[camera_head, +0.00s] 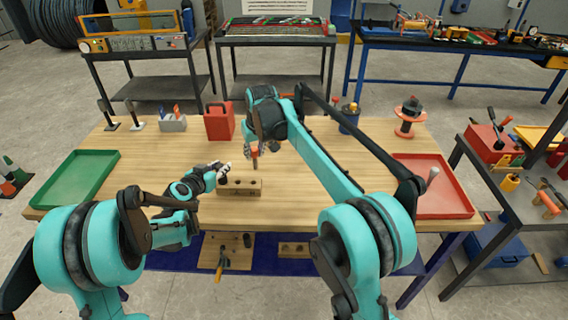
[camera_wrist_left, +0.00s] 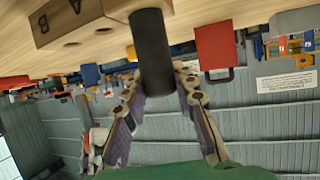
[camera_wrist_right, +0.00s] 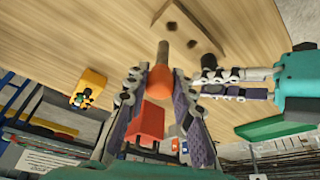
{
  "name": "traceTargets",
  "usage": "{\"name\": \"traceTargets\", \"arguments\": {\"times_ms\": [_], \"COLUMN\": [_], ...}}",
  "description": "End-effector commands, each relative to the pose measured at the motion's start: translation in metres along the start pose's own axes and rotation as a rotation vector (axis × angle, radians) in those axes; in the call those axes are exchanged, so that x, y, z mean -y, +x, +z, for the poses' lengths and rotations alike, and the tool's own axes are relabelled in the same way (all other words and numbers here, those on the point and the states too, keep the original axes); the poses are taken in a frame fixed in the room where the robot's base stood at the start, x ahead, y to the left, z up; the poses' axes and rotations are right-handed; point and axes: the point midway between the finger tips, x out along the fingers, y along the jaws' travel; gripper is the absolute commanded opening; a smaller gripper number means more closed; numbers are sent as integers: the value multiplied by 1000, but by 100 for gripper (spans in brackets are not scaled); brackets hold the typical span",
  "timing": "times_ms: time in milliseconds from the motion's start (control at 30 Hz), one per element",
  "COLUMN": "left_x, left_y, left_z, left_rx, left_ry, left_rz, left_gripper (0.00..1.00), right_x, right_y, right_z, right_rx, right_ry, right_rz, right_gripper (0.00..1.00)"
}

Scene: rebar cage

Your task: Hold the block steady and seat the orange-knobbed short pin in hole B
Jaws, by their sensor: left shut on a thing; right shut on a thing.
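The wooden block (camera_head: 240,189) lies on the table with dark holes in its top. Its letters A and B show in the left wrist view (camera_wrist_left: 88,12). My left gripper (camera_head: 224,172) is at the block's left end, shut on a dark cylinder (camera_wrist_left: 152,45) whose far end meets the block. My right gripper (camera_head: 255,148) is shut on the orange knob (camera_wrist_right: 160,82) of the short pin. The pin's shaft (camera_wrist_right: 163,53) points toward the block (camera_wrist_right: 205,25). The pin is held above the table behind the block, apart from the holes as far as I can tell.
A green tray (camera_head: 52,193) lies at the left and a red tray (camera_head: 462,208) at the right. A red container (camera_head: 219,122), a blue cup (camera_head: 349,120) and an orange spool (camera_head: 409,117) stand along the back. The table's middle is mostly clear.

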Motion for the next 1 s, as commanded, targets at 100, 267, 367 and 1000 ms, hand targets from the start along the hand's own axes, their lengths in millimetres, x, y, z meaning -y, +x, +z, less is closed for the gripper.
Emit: {"name": "traceTargets", "arguments": {"times_ms": [100,267,367,1000], "left_x": [1,1,1,1], "left_y": [0,0,0,0], "left_z": [0,0,0,0], "left_rx": [0,0,0,0], "left_ry": [0,0,0,1], "left_rz": [-1,-1,-1,-1], "left_gripper": [0,0,0,0], "right_x": [11,13,12,12], "right_y": [-2,-2,-2,36], "right_z": [-8,-9,-9,7], "right_rx": [1,1,1,0], "right_ry": [-27,-34,-33,-32], "right_rz": [-11,-13,-13,-12], "right_gripper": [0,0,0,0]}}
